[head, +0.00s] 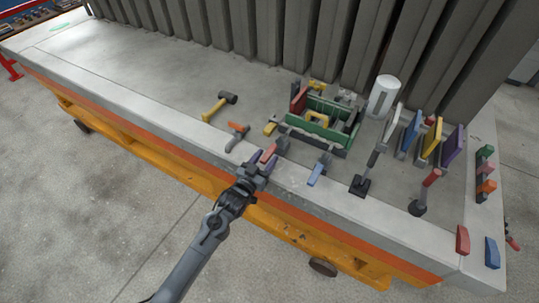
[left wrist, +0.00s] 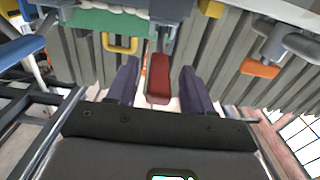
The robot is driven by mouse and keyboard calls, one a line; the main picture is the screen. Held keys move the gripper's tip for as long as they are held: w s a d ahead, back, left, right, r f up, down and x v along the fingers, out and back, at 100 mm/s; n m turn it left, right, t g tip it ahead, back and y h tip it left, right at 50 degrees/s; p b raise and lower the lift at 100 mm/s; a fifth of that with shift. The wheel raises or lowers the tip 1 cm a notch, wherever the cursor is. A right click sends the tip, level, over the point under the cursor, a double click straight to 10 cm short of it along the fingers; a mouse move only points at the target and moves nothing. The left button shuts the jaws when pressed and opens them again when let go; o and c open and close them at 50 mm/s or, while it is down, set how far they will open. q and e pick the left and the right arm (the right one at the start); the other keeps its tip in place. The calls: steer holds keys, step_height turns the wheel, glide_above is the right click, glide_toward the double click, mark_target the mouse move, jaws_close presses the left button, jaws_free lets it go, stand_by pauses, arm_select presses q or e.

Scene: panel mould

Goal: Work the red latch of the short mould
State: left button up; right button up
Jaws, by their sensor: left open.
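The red latch (head: 268,151) is a small block-shaped handle at the near side of the green mould (head: 309,132). In the left wrist view the red latch (left wrist: 159,78) lies between the two purple fingers of my left gripper (left wrist: 160,88), with a visible gap on each side. My left gripper (head: 263,161) is open at the table's front edge, its fingers reaching toward the latch. The green mould also shows at the top of the left wrist view (left wrist: 105,21), with a yellow handle (left wrist: 122,43). My right gripper is not in view.
A yellow-handled hammer (head: 219,105) and an orange-handled tool (head: 237,136) lie to the left. A blue-handled tool (head: 320,168) is close on the right. A white cylinder (head: 384,97) and several coloured upright handles stand further right. The table's left part is clear.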

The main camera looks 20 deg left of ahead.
mark_target(273, 150)
arm_select(q)
steer(key=shift+w+d, duration=0.15)
steer(key=shift+w, duration=0.6)
steer(key=shift+w+d, duration=0.1)
steer(key=shift+w, duration=0.6)
steer(key=shift+c, duration=0.5)
jaws_close()
